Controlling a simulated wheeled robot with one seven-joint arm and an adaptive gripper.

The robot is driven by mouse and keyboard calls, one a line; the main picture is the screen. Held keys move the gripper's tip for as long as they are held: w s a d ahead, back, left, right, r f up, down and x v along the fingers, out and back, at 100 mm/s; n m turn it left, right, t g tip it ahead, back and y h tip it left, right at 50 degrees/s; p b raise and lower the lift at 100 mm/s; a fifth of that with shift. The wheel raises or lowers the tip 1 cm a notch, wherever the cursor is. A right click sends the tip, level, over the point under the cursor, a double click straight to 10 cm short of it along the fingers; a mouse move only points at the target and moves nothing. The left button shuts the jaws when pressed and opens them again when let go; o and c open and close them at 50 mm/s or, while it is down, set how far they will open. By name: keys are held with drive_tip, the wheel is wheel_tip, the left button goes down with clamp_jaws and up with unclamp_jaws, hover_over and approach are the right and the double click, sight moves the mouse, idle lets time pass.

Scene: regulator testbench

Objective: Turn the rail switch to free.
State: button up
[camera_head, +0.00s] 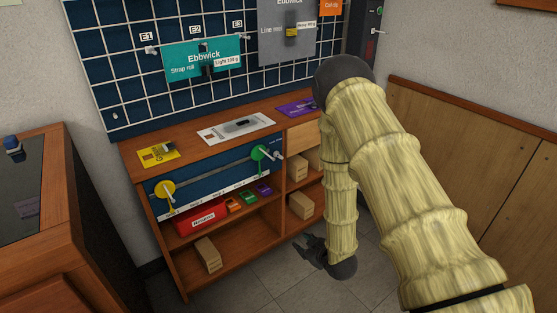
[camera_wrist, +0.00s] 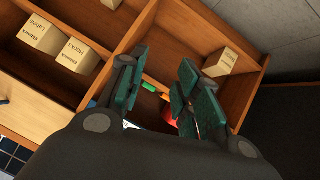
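I cannot tell for sure which part is the rail switch. A blue rail panel (camera_head: 210,178) runs along the bench front, with a round yellow knob (camera_head: 166,188) at its left and a round green knob (camera_head: 260,153) at its right, each with a pale lever. A dark box with a small lever (camera_head: 374,31) is on the wall at the upper right. My gripper (camera_head: 308,247) hangs low in front of the shelves, apart from the panel. In the wrist view my gripper (camera_wrist: 155,88) is open, its green-padded fingers spread with nothing held between them.
The wooden bench (camera_head: 187,150) has lower shelves with cardboard boxes (camera_head: 208,254), a red bin (camera_head: 203,218) and small coloured blocks. A board with a teal Ebbwick sign (camera_head: 190,72) hangs behind. A wooden console (camera_head: 65,220) stands left. The floor (camera_head: 265,285) before the bench is clear.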

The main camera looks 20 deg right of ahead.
drive_tip(key=w+d+r+n+t+y, duration=0.2)
drive_tip(key=w+r+n+t, duration=0.15)
drive_tip(key=w+r, duration=0.7)
drive_tip(key=n+t+y, duration=0.2)
drive_tip(key=n+t, duration=0.1)
approach(281, 157)
drive_tip(key=b+x, duration=0.2)
drive_tip(key=x, duration=0.7)
drive_tip(key=shift+w+a, duration=0.2)
clamp_jaws()
